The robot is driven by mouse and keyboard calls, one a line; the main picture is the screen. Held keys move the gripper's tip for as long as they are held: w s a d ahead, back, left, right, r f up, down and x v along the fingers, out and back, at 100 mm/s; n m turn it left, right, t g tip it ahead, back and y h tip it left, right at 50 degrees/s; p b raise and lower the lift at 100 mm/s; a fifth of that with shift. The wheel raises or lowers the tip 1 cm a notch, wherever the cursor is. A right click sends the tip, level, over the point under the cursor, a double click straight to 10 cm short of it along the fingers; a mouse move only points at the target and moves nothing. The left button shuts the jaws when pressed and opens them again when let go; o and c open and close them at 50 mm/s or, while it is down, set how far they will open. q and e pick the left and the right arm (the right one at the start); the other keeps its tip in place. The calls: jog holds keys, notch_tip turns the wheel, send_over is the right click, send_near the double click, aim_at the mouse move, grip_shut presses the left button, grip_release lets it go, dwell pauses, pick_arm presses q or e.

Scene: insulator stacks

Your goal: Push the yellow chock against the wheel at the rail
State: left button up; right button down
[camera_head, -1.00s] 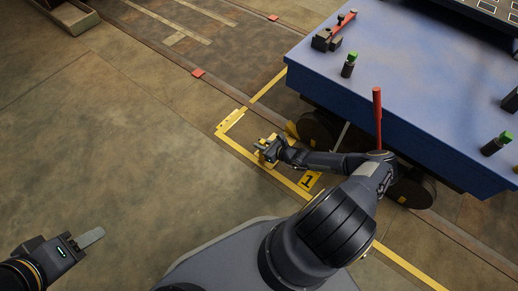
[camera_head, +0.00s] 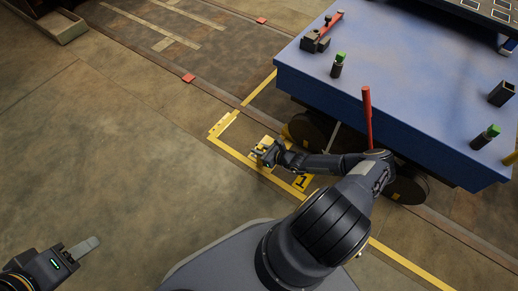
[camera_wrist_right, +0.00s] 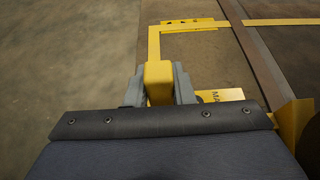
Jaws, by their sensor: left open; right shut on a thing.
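My right gripper (camera_head: 264,153) is low at the floor beside the blue cart. It is shut on a yellow upright block, which I take as part of the yellow chock (camera_wrist_right: 158,78). A yellow slanted piece (camera_wrist_right: 293,120) shows at the right edge of the wrist view, by the dark wheel. The same wheel (camera_head: 311,130) is under the cart in the head view. Whether the slanted piece joins the held block, or touches the wheel, I cannot tell. My left gripper (camera_head: 72,256) is open and empty over bare floor at the lower left.
The blue cart (camera_head: 390,100) overhangs the wheels, with a red upright lever (camera_head: 367,115) at its side. The floor to the left is clear.

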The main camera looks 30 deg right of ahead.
jog(key=shift+s+d, duration=0.3)
jog(key=shift+s, duration=0.3)
jog(key=c, duration=1.3)
grip_release()
jog(key=shift+o, duration=0.7)
jog(key=shift+s, duration=0.1)
jog(key=p+v, duration=0.4)
jog(key=v, duration=0.4)
notch_tip(320, 180, up, 8)
jog(key=p, duration=0.7)
